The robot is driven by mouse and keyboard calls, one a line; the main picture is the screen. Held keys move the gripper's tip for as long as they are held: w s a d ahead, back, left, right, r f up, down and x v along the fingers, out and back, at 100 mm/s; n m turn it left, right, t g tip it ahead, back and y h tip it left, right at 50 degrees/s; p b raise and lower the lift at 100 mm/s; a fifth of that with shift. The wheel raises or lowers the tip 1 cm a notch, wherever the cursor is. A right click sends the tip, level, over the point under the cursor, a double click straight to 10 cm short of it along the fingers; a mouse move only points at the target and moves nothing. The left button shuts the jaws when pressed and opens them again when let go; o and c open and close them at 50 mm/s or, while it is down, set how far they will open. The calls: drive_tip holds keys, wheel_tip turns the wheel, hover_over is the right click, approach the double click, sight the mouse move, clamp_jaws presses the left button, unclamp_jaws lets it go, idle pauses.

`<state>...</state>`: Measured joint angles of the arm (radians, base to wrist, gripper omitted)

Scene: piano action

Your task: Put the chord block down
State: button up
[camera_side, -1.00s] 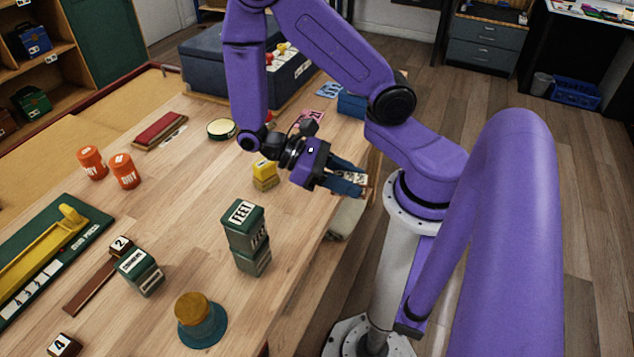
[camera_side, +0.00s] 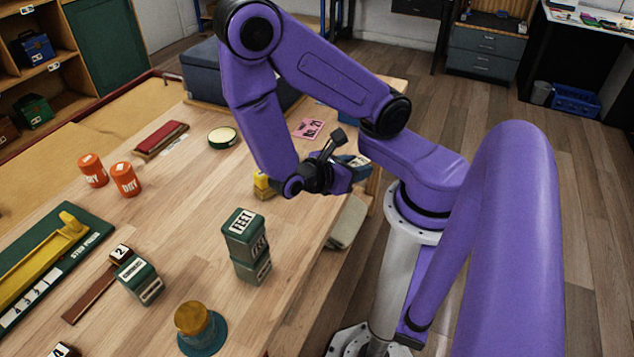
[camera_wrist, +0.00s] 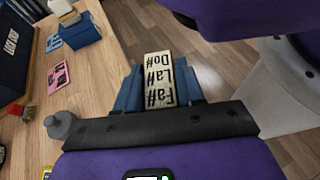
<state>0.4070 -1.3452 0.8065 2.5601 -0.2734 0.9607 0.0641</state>
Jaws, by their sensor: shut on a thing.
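The chord block (camera_wrist: 160,82) is a cream block lettered Fa#, La#, Do#. My gripper (camera_wrist: 160,88) is shut on it, with a blue finger on each side, in the wrist view. Wooden floor shows behind the block there, past the table edge. In the side view my gripper (camera_side: 356,163) is near the table's right edge, and its wrist mostly hides the block. I cannot tell the block's height over the surface.
A pink card (camera_side: 308,128) and a yellow block (camera_side: 263,185) lie near my wrist. Green stamped blocks (camera_side: 245,240) stand stacked nearer the camera. In the wrist view a blue stand (camera_wrist: 80,34) and dark blue box (camera_wrist: 12,55) are at the left.

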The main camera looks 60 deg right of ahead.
drive_tip(key=w+d+f, duration=0.1)
drive_tip(key=w+f, duration=0.1)
drive_tip(key=w, duration=0.1)
drive_tip(key=w+d+f, duration=0.1)
drive_tip(key=w+f, duration=0.2)
drive_tip(key=w+d+f, duration=0.1)
drive_tip(key=w+f, duration=0.1)
drive_tip(key=w, duration=0.1)
drive_tip(key=shift+w+d+f, duration=0.25)
drive_tip(key=shift+w+d, duration=0.05)
drive_tip(key=shift+d, duration=0.1)
drive_tip(key=shift+w+d+f, duration=0.2)
drive_tip(key=shift+w+f, duration=0.35)
drive_tip(key=shift+f, duration=1.7)
drive_tip(key=shift+f, duration=0.15)
drive_tip(key=o, duration=1)
drive_tip(key=shift+o, duration=0.2)
